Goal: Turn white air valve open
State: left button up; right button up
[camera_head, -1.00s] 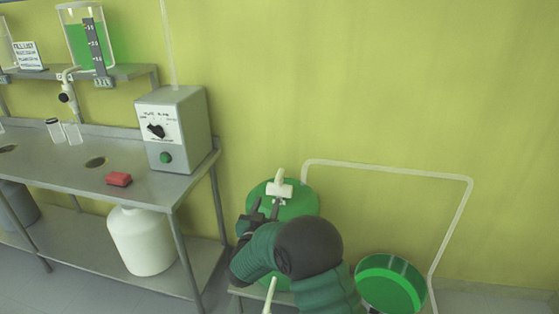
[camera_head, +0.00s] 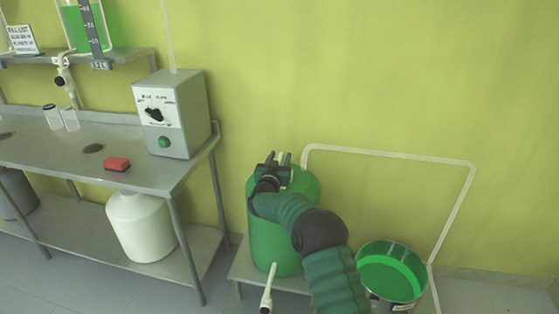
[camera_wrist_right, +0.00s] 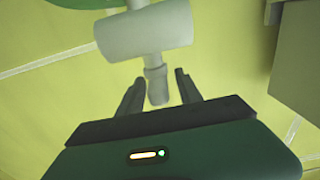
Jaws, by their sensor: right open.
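The white air valve is on top of the green tank (camera_head: 265,235). In the head view my right gripper (camera_head: 279,156) is at the tank top and hides most of the valve. In the right wrist view the white valve body (camera_wrist_right: 145,30) is a thick crosswise cylinder, with a narrower lever (camera_wrist_right: 156,84) pointing toward me. My right gripper (camera_wrist_right: 158,78) is open, with one finger on each side of the lever's end. Gaps show between the fingers and the lever. My left gripper is not in view.
A steel bench (camera_head: 60,165) at left holds a grey control box (camera_head: 178,125), a red block (camera_head: 117,163) and small jars. A green bucket (camera_head: 400,265) stands right of the tank. A white pipe (camera_head: 400,156) runs along the wall.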

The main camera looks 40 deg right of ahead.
grip_shut()
dwell(0.4)
